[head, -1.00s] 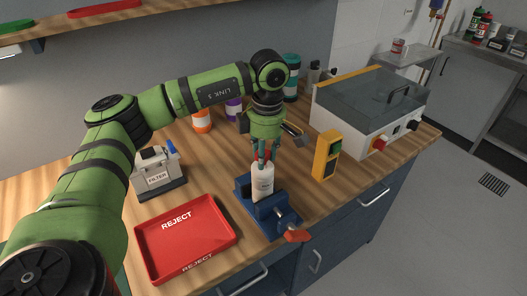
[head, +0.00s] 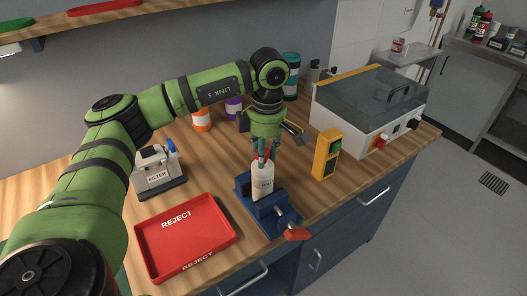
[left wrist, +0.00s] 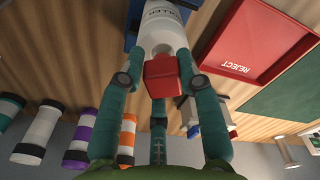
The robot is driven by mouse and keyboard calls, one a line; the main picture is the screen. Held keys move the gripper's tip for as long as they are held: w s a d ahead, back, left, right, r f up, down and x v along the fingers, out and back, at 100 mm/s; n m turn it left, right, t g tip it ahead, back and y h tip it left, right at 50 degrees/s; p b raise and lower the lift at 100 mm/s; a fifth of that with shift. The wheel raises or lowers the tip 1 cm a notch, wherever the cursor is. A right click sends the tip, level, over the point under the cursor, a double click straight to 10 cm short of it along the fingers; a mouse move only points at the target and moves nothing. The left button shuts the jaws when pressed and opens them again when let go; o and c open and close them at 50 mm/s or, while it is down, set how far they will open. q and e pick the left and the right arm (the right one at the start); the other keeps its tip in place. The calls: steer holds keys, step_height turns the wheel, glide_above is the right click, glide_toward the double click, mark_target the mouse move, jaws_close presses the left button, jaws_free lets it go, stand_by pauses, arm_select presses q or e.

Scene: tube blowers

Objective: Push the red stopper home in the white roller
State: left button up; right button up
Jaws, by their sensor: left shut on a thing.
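The white roller (head: 263,184) stands upright in a blue vise (head: 279,222) with a red handle. The red stopper (left wrist: 162,76) is at the roller's upper end, between the fingers of my left gripper (left wrist: 162,66). In the head view the left gripper (head: 264,152) points down directly above the roller and is shut on the stopper. The fingers hide much of the stopper there. The roller's near end also shows in the left wrist view (left wrist: 163,32), close against the stopper; how deep the stopper sits cannot be told. My right gripper is not in view.
A red REJECT tray (head: 186,240) lies left of the vise. A grey FILTER box (head: 157,172) stands behind the tray. A yellow device (head: 326,155) and a clear-lidded machine (head: 371,108) stand to the right. Coloured bottles (head: 202,121) stand behind.

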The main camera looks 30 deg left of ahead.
arm_select(q)
steer(key=shift+f+b, duration=0.85)
steer(key=shift+f, duration=0.15)
stand_by(0.4)
steer(key=shift+s, duration=0.1)
steer(key=o, duration=1)
steer(key=r, duration=1.2)
steer(key=shift+d, duration=0.35)
steer(key=shift+f, duration=0.1)
